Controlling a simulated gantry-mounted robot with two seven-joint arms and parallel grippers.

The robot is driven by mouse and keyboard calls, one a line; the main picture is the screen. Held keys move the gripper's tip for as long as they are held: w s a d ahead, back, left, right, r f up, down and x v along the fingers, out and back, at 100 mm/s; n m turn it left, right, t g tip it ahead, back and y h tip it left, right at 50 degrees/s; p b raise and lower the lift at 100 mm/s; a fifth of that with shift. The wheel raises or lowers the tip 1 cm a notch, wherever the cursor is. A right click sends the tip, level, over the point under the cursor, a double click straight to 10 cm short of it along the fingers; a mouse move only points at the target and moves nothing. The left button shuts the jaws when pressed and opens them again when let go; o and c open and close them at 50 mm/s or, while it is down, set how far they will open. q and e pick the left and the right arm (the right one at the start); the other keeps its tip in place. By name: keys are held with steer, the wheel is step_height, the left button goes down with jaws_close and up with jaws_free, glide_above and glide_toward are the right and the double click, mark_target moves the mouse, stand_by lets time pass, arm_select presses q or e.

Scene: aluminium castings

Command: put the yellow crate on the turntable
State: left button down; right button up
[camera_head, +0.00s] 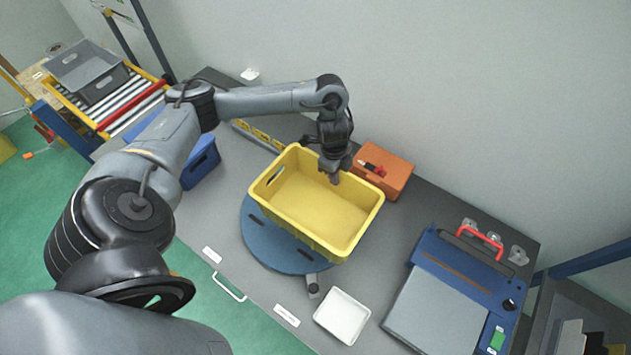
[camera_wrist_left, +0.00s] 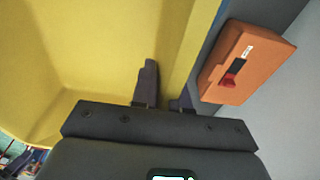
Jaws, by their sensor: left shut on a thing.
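The yellow crate (camera_head: 318,205) is empty and sits over the blue round turntable (camera_head: 262,243), covering much of it. The turntable's left and front parts show past the crate. I cannot tell whether the crate's bottom touches the disc. My left gripper (camera_head: 335,178) is at the crate's back wall, shut on it. In the left wrist view, the gripper (camera_wrist_left: 166,88) has one finger inside the yellow crate (camera_wrist_left: 100,50) and the other outside its wall. My right gripper is not in view.
An orange case (camera_head: 383,171) stands close behind the crate. A white tray (camera_head: 342,316) lies in front, and a blue device (camera_head: 455,290) is to the right. A blue bin (camera_head: 201,165) stands left. Grey bench top (camera_head: 395,235) is bare between crate and device.

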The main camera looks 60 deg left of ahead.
mark_target(318, 176)
arm_select(q)
steer(key=a+f, duration=0.1)
steer(key=s+a+f, duration=0.1)
steer(key=a, duration=0.1)
steer(key=s+a+f, duration=0.1)
steer(key=a, duration=0.1)
steer(key=shift+s+a+f, duration=0.1)
steer(key=shift+a, duration=0.05)
steer(key=shift+s+a+f, duration=0.1)
steer(key=shift+a+f, duration=0.15)
steer(key=shift+f, duration=0.75)
steer(key=shift+s+a+f, duration=0.1)
steer(key=shift+a+f, duration=0.1)
steer(key=shift+f, duration=0.8)
steer(key=shift+w+f, duration=0.1)
steer(key=shift+f, duration=0.35)
steer(key=c, duration=1.1)
jaws_free()
steer(key=r, duration=0.4)
steer(key=a+r, duration=0.1)
steer(key=r, duration=0.7)
steer(key=shift+s+a, duration=0.2)
steer(key=shift+s, duration=0.15)
